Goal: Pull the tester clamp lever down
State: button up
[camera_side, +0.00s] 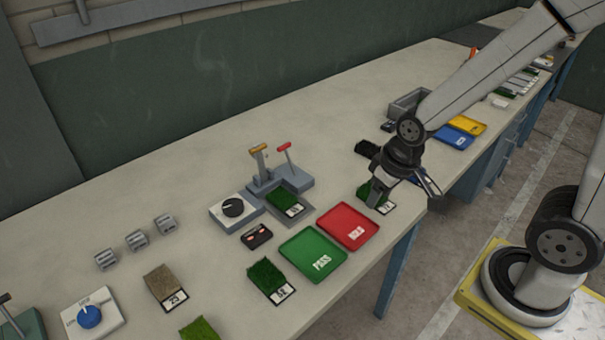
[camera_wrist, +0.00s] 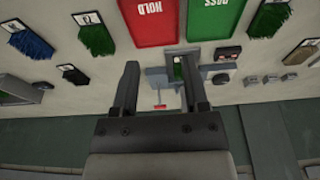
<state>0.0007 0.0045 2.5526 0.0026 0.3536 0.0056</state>
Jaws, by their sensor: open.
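The tester (camera_side: 295,183) is a grey block on the bench with a turf sample (camera_side: 284,200) in its front recess. Two upright levers rise from it: one with an orange handle (camera_side: 258,149) and one with a red handle (camera_side: 284,147). I cannot tell which is the clamp lever. The red handle (camera_wrist: 159,106) also shows between my fingers in the wrist view, with the tester (camera_wrist: 190,72) partly hidden by them. My gripper (camera_side: 404,190) is open and empty, to the right of the tester and apart from both levers. Its fingers (camera_wrist: 158,66) are spread in the wrist view.
A green PASS tray (camera_side: 302,270) and a red HOLD tray (camera_side: 365,229) lie in front of the tester. A dial box (camera_side: 233,225) stands at its left. Blue (camera_side: 452,138) and yellow (camera_side: 470,124) trays lie farther right. Labelled turf samples lie around; the bench behind the tester is clear.

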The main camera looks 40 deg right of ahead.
jog(key=w+d+r+m+y, duration=0.1)
jog(key=w+d+m, duration=0.1)
jog(key=w+m, duration=1.1)
jog(key=m+y, duration=0.4)
jog(key=m, duration=0.1)
send_near(281, 147)
jog(key=x, duration=0.2)
jog(key=shift+w+a+f, duration=0.1)
jog(key=shift+w+f, duration=0.15)
jog(key=shift+f, duration=0.15)
jog(key=shift+a+f, duration=0.1)
jog(key=shift+x, duration=3.75)
jog(key=shift+s, duration=0.15)
grip_shut()
